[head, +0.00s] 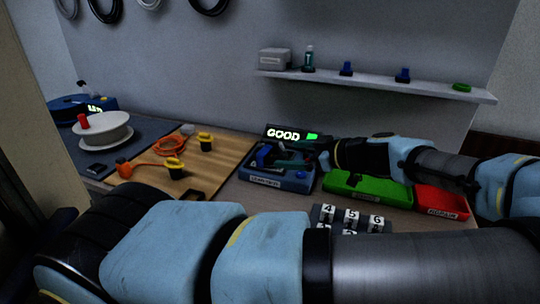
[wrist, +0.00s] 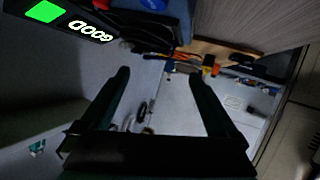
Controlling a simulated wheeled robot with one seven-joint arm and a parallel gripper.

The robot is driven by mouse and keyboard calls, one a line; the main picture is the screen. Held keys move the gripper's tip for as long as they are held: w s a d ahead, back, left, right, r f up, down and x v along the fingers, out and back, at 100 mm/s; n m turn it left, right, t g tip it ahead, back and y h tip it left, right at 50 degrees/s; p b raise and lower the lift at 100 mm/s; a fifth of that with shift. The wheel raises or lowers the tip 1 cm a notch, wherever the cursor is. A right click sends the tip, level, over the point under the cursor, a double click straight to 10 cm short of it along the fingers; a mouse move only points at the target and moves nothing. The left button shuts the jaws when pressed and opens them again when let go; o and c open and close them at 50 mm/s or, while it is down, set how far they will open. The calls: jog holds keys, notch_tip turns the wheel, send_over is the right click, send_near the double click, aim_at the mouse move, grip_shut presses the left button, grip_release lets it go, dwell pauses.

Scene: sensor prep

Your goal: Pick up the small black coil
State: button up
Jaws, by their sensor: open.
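Several coils hang high on the back wall in the head view, cut by the top edge. A black coil (head: 103,10) hangs at the left and another black coil (head: 209,6) to its right. I cannot tell which is the small black coil. In the wrist view dark rings (wrist: 142,112) show small and far off between the fingers. My gripper (head: 283,154) is over the blue bin in front of the display, well away from the coils. In the wrist view my gripper (wrist: 158,74) is open, with nothing between its fingers.
A display reading GOOD (head: 285,134) stands behind the blue bin (head: 285,181). Green (head: 367,190) and red (head: 441,202) bins are to the right. A shelf (head: 430,89) holds small parts. A wooden board (head: 225,157) carries an orange coil (head: 170,146). A white spool (head: 102,130) stands left.

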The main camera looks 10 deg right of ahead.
aim_at(268, 152)
jog(key=x, duration=0.3)
jog(key=shift+w+a+p, duration=0.15)
jog(key=shift+a+p, duration=0.05)
jog(key=shift+p, duration=0.2)
jog(key=shift+w+a+p, duration=0.35)
jog(key=shift+w+p, duration=0.1)
jog(key=p+x, duration=0.2)
jog(key=x, duration=0.1)
jog(key=shift+w+f, duration=0.1)
jog(key=shift+w, duration=0.15)
jog(key=shift+w+a+f, duration=0.25)
jog(key=shift+w+f, duration=0.05)
grip_shut()
